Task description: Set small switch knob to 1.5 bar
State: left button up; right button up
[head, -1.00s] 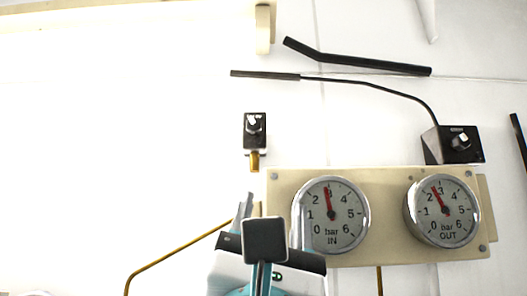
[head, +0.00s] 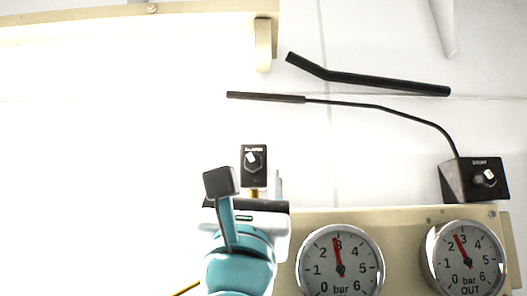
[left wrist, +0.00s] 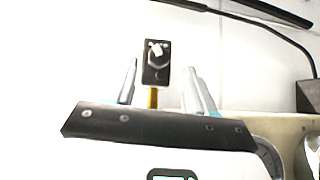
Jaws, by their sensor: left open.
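In the left wrist view the switch (left wrist: 156,74) stands between and beyond the two fingertips (left wrist: 161,65), and I see no contact. In the head view my wrist hides most of the fingers. My right gripper is not in view.
A larger black knob box (head: 475,180) with a cable is at right. A black bent bar (head: 390,83) crosses above.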

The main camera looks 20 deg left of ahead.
aim_at(252, 170)
pick_arm(q)
jog(key=p+x, duration=0.1)
jog(key=x, duration=0.2)
jog(key=shift+a, duration=0.2)
jog(key=shift+w+r, duration=0.1)
jog(key=shift+d, duration=0.1)
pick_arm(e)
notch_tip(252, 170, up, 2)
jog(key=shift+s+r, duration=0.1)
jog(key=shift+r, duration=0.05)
pick_arm(q)
jog(key=shift+c, duration=1)
jog(key=shift+w, duration=0.1)
grip_shut()
